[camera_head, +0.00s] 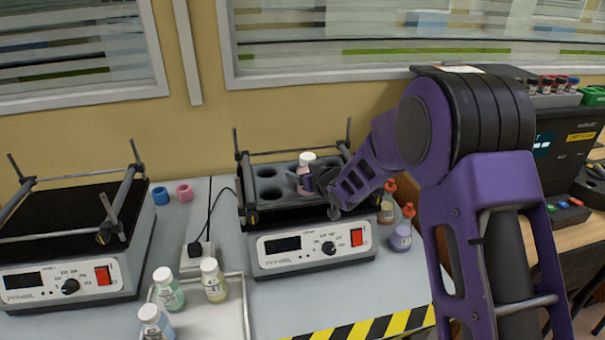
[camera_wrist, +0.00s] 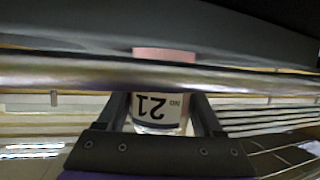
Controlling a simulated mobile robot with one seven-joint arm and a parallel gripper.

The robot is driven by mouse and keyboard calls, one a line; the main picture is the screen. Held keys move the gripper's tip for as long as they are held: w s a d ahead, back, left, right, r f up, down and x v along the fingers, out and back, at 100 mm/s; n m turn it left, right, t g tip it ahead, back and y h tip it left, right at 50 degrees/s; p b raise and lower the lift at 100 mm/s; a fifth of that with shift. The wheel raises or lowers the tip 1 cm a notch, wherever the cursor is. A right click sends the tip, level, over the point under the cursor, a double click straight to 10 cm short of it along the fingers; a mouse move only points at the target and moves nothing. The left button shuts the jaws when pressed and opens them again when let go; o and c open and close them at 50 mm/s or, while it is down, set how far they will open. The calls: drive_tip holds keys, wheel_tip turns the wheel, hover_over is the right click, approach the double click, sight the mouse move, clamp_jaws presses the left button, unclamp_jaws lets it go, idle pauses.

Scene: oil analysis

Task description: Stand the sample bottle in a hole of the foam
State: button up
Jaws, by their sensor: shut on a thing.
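The sample bottle (camera_head: 305,172) has a white cap and pinkish contents. In the head view it is upright at the foam (camera_head: 268,172), a dark block with several round holes on the right-hand shaker. My gripper (camera_head: 313,184) is shut on the bottle from the right. The wrist view shows the bottle (camera_wrist: 158,108) between the two fingers, with a label reading 21. The bottle's lower end is hidden, so I cannot tell whether it is inside a hole or above it.
The shaker's metal bar (camera_wrist: 60,72) crosses close in front of the wrist camera. A white tray (camera_head: 244,300) with several bottles stands front left of the shaker. A second shaker (camera_head: 75,245) is at left. Small bottles (camera_head: 400,237) stand right of the foam's shaker.

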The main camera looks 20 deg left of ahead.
drive_tip(key=shift+f, duration=0.15)
drive_tip(key=o, duration=1.5)
drive_tip(key=shift+o, duration=0.2)
drive_tip(key=shift+r, duration=0.25)
drive_tip(key=v, duration=1.2)
drive_tip(key=shift+f+p, duration=0.2)
drive_tip(key=shift+p, duration=0.1)
